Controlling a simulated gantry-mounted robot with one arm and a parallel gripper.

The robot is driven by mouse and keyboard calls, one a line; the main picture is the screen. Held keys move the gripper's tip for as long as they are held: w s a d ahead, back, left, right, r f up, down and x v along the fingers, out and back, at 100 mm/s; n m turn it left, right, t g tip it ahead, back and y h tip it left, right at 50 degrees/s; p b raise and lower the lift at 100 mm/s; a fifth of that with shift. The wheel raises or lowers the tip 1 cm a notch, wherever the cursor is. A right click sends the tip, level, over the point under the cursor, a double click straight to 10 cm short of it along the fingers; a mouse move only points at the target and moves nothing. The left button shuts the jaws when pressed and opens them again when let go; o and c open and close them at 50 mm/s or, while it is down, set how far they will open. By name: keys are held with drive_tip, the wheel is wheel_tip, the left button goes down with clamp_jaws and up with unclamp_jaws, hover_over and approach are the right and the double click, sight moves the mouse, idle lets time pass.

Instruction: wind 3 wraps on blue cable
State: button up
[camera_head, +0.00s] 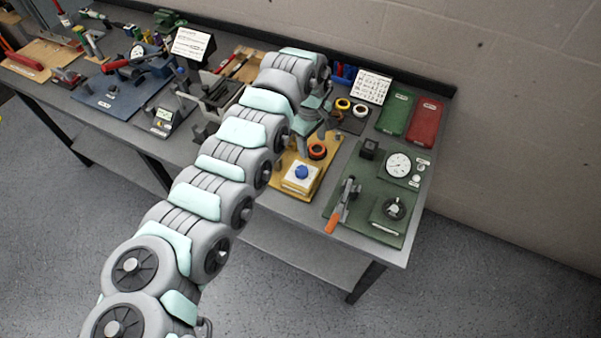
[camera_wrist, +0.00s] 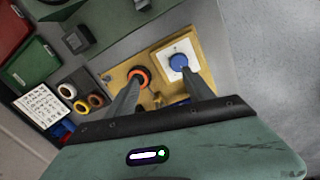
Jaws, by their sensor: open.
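A tan board (camera_head: 322,172) lies on the bench, partly behind my arm. On it sits a white-topped block (camera_head: 300,178) with a round blue piece (camera_head: 302,172); the blue piece also shows in the wrist view (camera_wrist: 178,62). I cannot tell whether it is a cable end, and no blue cable length is clear. An orange-and-black ring (camera_head: 317,152) lies on the board; the wrist view shows it near the left finger (camera_wrist: 138,73). My gripper (camera_wrist: 162,82) is open above the board.
Yellow and white rolls (camera_head: 343,104) lie on a dark mat behind the board. A green panel (camera_head: 345,220) with a gauge (camera_head: 398,164) and an orange-handled clamp (camera_head: 338,210) is at right. Green (camera_head: 396,112) and red (camera_head: 425,118) trays stand at the back. Crowded fixtures fill the left.

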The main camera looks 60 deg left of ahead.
sight(302, 170)
drive_tip(key=shift+n+g, duration=0.3)
drive_tip(key=shift+g, duration=0.2)
drive_tip(key=s+f, duration=0.1)
drive_tip(key=f, duration=0.2)
drive_tip(key=s+f, duration=0.1)
drive_tip(key=f, duration=0.3)
drive_tip(key=s+f, duration=0.1)
drive_tip(key=f, duration=0.2)
drive_tip(key=shift+s+f, duration=0.2)
drive_tip(key=shift+f, duration=0.1)
drive_tip(key=shift+c, duration=0.5)
clamp_jaws()
drive_tip(key=shift+r+p, duration=0.15)
drive_tip(key=shift+p, duration=0.35)
